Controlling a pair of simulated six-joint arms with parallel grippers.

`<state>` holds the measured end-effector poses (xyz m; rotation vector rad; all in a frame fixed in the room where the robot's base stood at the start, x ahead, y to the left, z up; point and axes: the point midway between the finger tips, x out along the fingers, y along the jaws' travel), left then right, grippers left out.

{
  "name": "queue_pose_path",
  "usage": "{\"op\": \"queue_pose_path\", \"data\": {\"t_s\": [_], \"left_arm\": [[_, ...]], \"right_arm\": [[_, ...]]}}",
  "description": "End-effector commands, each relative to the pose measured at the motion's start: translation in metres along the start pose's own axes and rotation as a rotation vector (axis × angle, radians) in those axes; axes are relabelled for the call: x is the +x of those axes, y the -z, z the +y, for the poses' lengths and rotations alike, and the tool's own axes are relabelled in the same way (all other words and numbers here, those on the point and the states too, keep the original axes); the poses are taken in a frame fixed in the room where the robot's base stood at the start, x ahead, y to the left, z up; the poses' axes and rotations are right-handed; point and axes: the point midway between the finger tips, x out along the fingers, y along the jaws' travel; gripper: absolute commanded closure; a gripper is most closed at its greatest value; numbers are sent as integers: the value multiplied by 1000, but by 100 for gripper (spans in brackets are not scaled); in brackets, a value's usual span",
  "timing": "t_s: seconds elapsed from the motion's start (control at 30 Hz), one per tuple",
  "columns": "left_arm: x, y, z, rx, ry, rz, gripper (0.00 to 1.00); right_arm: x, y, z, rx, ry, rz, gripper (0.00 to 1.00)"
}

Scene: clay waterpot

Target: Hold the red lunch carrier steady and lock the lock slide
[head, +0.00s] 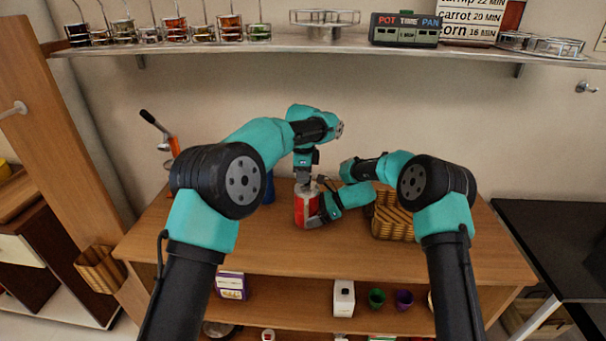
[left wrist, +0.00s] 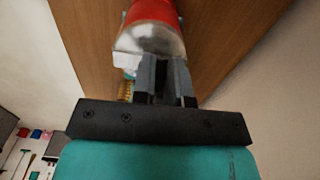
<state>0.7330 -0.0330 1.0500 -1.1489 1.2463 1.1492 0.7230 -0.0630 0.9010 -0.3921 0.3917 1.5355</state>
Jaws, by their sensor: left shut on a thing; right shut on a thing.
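The red lunch carrier (head: 301,212) stands upright on the wooden table, red below with a pale metallic top. In the left wrist view its red body and grey-white top (left wrist: 152,30) fill the upper middle. My left gripper (head: 306,182) comes down from above and is shut at the carrier's top; its fingers also show in the left wrist view (left wrist: 163,78). What part it grips is hidden by the fingers. My right gripper (head: 316,216) is shut on the carrier's lower right side. The lock slide is too small to make out.
A woven basket (head: 392,216) stands on the table just right of the carrier, close to my right arm. A blue object (head: 269,187) is behind at the left. A wall shelf (head: 330,45) with jars runs above. The table front is clear.

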Motion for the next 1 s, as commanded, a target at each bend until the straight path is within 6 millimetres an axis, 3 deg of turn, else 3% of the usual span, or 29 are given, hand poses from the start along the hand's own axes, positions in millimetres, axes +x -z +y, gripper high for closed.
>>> {"op": "queue_pose_path", "data": {"t_s": [0.3, 0.67, 0.7, 0.93, 1.0], "left_arm": [[-1, 0, 27, 2, -1, 0, 100], [-1, 0, 30, 1, -1, 1, 100], [-1, 0, 30, 1, -1, 1, 82], [0, 0, 30, 1, -1, 1, 60], [0, 0, 30, 1, -1, 1, 60]], "right_arm": [[0, 0, 0, 1, 1, 0, 29], [0, 0, -1, 1, 3, 0, 29], [0, 0, -1, 1, 3, 0, 29], [0, 0, 0, 1, 2, 0, 29], [0, 0, 0, 0, 2, 0, 29]]}}
